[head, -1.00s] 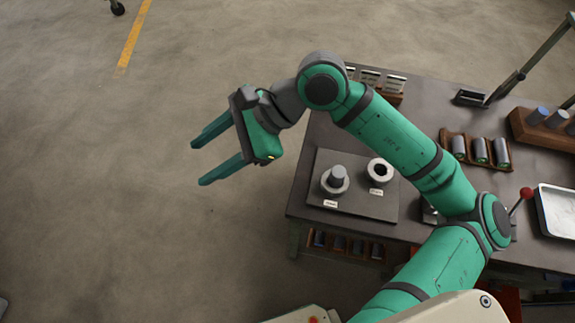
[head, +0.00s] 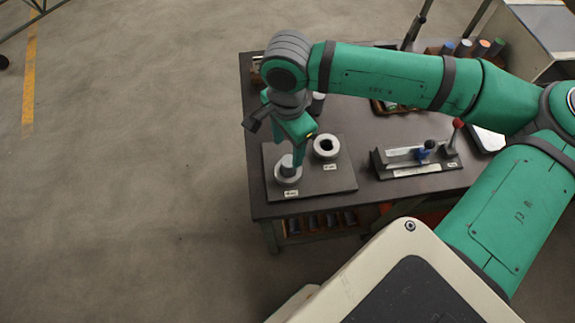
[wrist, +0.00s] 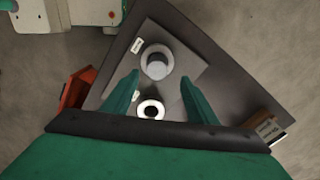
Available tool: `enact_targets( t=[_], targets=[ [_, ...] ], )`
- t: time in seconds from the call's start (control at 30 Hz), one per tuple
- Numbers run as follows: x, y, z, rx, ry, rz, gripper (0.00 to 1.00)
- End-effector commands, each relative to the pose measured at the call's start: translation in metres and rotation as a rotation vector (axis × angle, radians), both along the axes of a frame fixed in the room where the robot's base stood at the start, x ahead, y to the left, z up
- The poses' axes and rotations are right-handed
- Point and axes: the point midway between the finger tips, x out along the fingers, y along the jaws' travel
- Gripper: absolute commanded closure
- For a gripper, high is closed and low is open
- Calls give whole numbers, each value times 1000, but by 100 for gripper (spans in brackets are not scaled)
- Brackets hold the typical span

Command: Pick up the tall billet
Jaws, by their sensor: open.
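A grey cylindrical billet (head: 286,162) stands upright in a light ring holder on the dark plate (head: 310,187), and sticks up above the rim. It looks like the tall billet, but its label is too small to read. In the wrist view this billet (wrist: 157,66) lies just beyond the fingertips, near the middle. My gripper (head: 297,152) points down, just above and beside the billet in the head view. In the wrist view my gripper (wrist: 159,80) is open and empty, with its fingers apart. One finger is largely hidden in the head view.
A second ring holder (head: 326,146) with a dark centre stands on the same plate; it also shows between the fingers in the wrist view (wrist: 150,108). Another grey cylinder (head: 317,103) stands behind my gripper. A fixture with a red-knobbed lever (head: 457,124) is to the right.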

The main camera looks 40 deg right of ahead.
Motion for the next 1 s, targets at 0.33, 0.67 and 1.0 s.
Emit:
enact_targets(
  t=[0.33, 0.67, 1.0],
  targets=[
    [-1, 2, -29, 4, 0, 2, 47],
    [-6, 3, -69, 4, 0, 2, 47],
    [-5, 4, -73, 2, -1, 4, 59]
  ],
)
